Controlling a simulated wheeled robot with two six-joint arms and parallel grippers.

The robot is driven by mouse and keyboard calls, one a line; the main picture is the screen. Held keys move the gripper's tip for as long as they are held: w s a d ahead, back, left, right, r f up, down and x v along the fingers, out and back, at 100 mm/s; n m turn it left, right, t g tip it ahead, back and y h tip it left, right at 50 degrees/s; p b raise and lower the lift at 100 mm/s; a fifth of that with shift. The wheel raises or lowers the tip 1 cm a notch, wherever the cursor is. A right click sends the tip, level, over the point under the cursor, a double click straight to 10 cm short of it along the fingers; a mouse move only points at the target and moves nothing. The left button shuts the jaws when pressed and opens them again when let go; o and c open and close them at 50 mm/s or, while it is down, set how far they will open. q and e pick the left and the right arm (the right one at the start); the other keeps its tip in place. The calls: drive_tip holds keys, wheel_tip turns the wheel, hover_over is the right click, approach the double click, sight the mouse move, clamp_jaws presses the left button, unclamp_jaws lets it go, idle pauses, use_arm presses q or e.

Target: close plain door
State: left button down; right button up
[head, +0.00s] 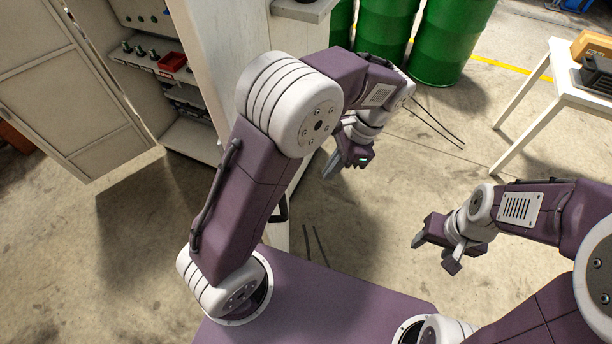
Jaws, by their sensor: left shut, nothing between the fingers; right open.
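An open cabinet stands at the upper left with two doors swung out. The left door (70,95) shows its beige panelled inner face. The other door (222,62) is white, stands open toward me, and is partly hidden behind my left arm; a dark handle (282,208) shows near its lower part. I cannot tell which of them is called plain. My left gripper (331,168) is shut and empty, to the right of the white door and apparently apart from it. My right gripper (434,254) is open and empty over bare floor, farther right.
Inside the cabinet are shelves with small items and a red bin (172,62). Several green drums (452,42) stand at the back. A white table (572,92) with boxes is at the upper right. The concrete floor between is mostly clear.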

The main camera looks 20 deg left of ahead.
use_arm(q)
drive_tip(key=s+a+f+p, duration=0.3)
drive_tip(key=s+a+f, duration=0.3)
drive_tip(key=f, duration=0.2)
drive_tip(key=shift+s+a+f+p, duration=0.2)
drive_tip(key=shift+a+f+p, duration=0.15)
use_arm(e)
drive_tip(key=shift+s+r, duration=0.3)
drive_tip(key=shift+r, duration=0.4)
drive_tip(key=shift+s+r, duration=0.35)
drive_tip(key=shift+r, duration=0.35)
drive_tip(key=shift+s+r, duration=0.3)
drive_tip(key=shift+r, duration=0.4)
